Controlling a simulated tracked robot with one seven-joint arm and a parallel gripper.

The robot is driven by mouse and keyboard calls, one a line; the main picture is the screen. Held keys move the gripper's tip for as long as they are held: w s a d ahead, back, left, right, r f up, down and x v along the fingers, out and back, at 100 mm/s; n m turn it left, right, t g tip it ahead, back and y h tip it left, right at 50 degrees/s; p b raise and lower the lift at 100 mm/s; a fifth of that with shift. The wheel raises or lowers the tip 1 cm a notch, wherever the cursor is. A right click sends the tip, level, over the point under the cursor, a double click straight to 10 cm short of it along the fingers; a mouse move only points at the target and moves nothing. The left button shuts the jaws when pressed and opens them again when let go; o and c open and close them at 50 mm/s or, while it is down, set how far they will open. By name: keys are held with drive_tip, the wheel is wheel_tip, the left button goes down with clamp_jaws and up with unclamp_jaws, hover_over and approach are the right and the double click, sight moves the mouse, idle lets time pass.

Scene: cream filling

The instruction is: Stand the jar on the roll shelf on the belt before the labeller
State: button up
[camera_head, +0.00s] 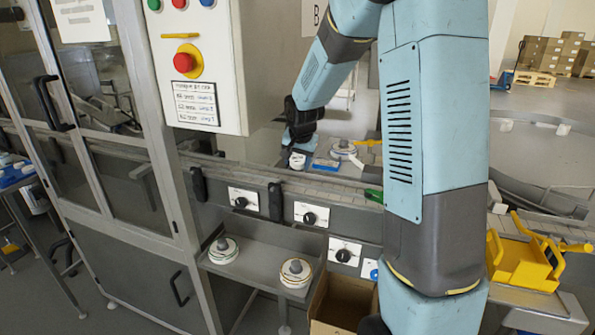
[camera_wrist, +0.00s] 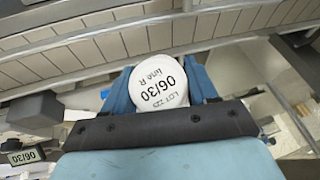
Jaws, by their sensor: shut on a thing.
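My gripper (camera_head: 297,150) points down on the far side of the conveyor belt (camera_head: 330,188), in the head view. Its blue fingers are shut on a white jar (camera_head: 297,162). In the wrist view the jar's round white lid (camera_wrist: 160,82), printed "06/30", sits between the two fingers. The slatted belt (camera_wrist: 105,48) runs across the top of the wrist view, close beyond the jar. From these views I cannot tell whether the jar touches anything below. The labeller's identity is not clear; a glazed machine cabinet (camera_head: 100,110) stands at the left.
Behind the belt, a blue item (camera_head: 326,164) and a roll (camera_head: 343,150) lie right of the gripper. Two rolls (camera_head: 223,250) (camera_head: 296,272) lie on a low front shelf. A green item (camera_head: 374,195) is at the belt edge. A control box (camera_head: 200,70) stands left; a yellow holder (camera_head: 525,262) stands right.

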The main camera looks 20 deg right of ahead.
drive_tip(key=shift+w+f, duration=0.4)
drive_tip(key=shift+f, duration=0.15)
drive_tip(key=shift+a+f, duration=0.1)
drive_tip(key=shift+f, duration=1.45)
drive_tip(key=shift+f, duration=0.2)
drive_tip(key=o, duration=1.2)
